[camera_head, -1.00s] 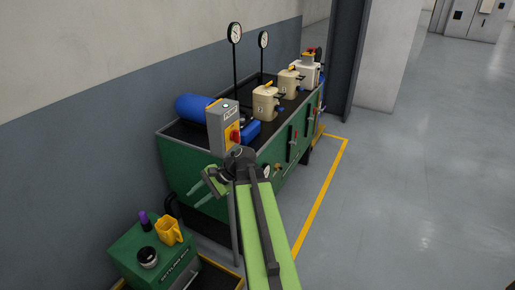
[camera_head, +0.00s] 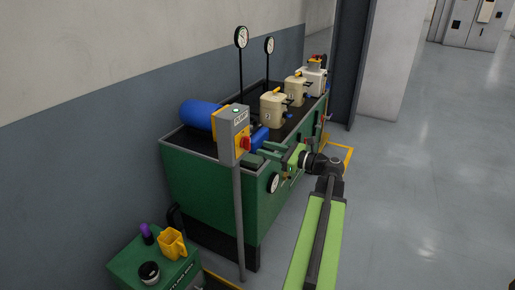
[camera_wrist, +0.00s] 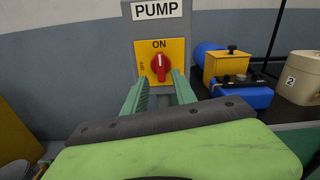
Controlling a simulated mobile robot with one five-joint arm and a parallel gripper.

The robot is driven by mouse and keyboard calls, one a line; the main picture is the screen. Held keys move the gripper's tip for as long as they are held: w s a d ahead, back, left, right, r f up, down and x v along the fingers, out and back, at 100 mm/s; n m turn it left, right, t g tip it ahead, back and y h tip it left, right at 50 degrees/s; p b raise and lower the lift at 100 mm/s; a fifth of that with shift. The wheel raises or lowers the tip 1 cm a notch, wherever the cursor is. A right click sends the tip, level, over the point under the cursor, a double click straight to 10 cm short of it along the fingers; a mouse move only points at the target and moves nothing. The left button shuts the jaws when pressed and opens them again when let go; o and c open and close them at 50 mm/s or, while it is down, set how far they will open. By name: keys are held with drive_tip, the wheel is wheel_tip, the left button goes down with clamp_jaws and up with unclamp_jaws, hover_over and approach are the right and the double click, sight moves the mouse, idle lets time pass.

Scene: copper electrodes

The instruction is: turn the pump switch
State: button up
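The pump switch is a red knob on a yellow plate (camera_wrist: 176,46), on a grey box (camera_head: 231,135) marked PUMP atop a post. In the wrist view the knob (camera_wrist: 160,68) stands upright, its white mark toward ON at the top; a smaller label is at its left. In the head view the knob (camera_head: 246,143) faces right, toward my arm. My gripper (camera_head: 262,150) is open and points left at it. In the wrist view the green fingers (camera_wrist: 160,80) flank the knob's lower part, apparently empty. Whether they touch the knob is unclear.
Behind the box is a green tank (camera_head: 205,185) with a blue cylinder (camera_head: 200,115), tan jugs (camera_head: 273,112) and gauges on stalks (camera_head: 241,38). The floor at right is clear.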

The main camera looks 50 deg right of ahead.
sight(250, 144)
drive_tip(key=shift+x, duration=2.35)
drive_tip(key=shift+w, duration=0.1)
drive_tip(key=shift+w, duration=0.15)
clamp_jaws()
